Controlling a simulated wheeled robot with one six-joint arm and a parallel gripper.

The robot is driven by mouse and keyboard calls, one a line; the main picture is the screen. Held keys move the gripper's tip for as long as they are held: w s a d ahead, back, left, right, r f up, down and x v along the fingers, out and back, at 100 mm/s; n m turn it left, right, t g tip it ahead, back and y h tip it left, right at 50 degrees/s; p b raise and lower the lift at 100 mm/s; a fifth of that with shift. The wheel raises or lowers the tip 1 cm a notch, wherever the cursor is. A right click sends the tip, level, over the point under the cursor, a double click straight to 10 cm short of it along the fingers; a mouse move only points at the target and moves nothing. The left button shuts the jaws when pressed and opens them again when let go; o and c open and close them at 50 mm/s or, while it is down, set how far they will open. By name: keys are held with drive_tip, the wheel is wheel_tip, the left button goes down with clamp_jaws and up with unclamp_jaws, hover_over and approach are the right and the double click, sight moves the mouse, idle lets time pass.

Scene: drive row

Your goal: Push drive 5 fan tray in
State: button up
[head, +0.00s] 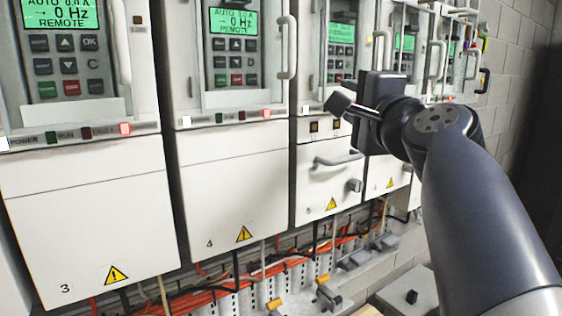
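Drive 5 (305,97) is the third cabinet from the left in the head view, marked with a small 5 near its bottom edge. Its white lower front (312,184) carries a grey bar handle (338,159), a small grey block (354,185) and a yellow warning triangle. I take this front to be the fan tray; I cannot tell how far it stands out. My gripper (341,103) is in front of drive 5, above the handle and apart from it, pointing left. Its fingertips overlap in this view, so their opening is unclear. Nothing shows held. My wrist hides part of drive 5's right side.
Drive 3 (85,205) and drive 4 (230,190) stand to the left, with closed plain lower covers. More drives (405,60) recede to the right. Handles (288,47) stick out from the upper fronts. Orange cables (205,296) and grey terminals run below the cabinets.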

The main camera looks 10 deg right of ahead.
wheel_tip(320, 180, down, 11)
drive_tip(key=a+n+g, duration=0.2)
drive_tip(key=n+g, duration=0.1)
drive_tip(key=shift+w+a+f+n+y+p, duration=0.15)
drive_tip(key=shift+w+a+n+y+p, duration=0.15)
drive_tip(key=shift+w+y+p, duration=0.1)
drive_tip(key=s+d+r+m+t+h+b, duration=0.1)
drive_tip(key=s+d+r+m+t, duration=0.1)
drive_tip(key=r, duration=0.8)
drive_tip(key=s+d+r+m+t+h, duration=0.1)
drive_tip(key=d+r+m+t, duration=0.1)
drive_tip(key=r, duration=0.8)
drive_tip(key=shift+s+d+r+m+t+b, duration=0.4)
drive_tip(key=shift+m+t, duration=0.5)
drive_tip(key=shift+m, duration=0.3)
